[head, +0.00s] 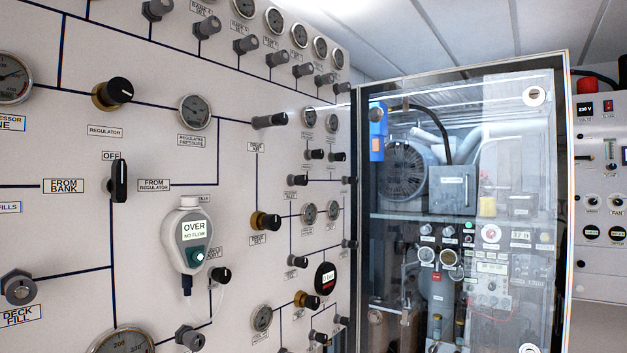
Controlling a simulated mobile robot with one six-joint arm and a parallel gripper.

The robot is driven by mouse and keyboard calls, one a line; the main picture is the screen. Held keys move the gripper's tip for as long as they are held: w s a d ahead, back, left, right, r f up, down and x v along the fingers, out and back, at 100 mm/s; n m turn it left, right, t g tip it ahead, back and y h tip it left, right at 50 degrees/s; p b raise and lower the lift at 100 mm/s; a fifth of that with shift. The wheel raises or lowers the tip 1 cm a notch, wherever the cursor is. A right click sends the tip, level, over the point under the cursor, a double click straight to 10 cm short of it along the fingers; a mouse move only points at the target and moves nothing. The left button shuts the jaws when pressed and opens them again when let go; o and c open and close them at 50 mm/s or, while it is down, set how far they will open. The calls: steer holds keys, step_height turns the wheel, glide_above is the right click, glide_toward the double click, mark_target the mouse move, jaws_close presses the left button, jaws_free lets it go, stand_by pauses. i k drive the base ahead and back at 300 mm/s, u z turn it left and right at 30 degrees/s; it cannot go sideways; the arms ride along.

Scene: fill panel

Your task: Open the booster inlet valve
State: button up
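The fill panel (75,135) fills the left half of the head view, with knobs, gauges and dark flow lines. On its right part, a small black knob (297,180) sits above a small label (290,195) that seems to end in "INLET"; the print is too small to be sure. Its open or shut position cannot be told. Gauges (308,213) sit just below it. A brass-based knob (265,221) is to its lower left, and a grey-black handle (270,120) is above left. My gripper is not in view.
A clear-fronted machine cabinet (562,200) stands right of the panel, close to these knobs. A white handheld meter (192,238) reading "OVER NO FLOW" hangs on the panel. A selector (118,181) by an "OFF" label is left. Another control panel (600,160) is far right.

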mark_target(299, 179)
steer(key=i, duration=0.9)
steer(key=u, duration=0.05)
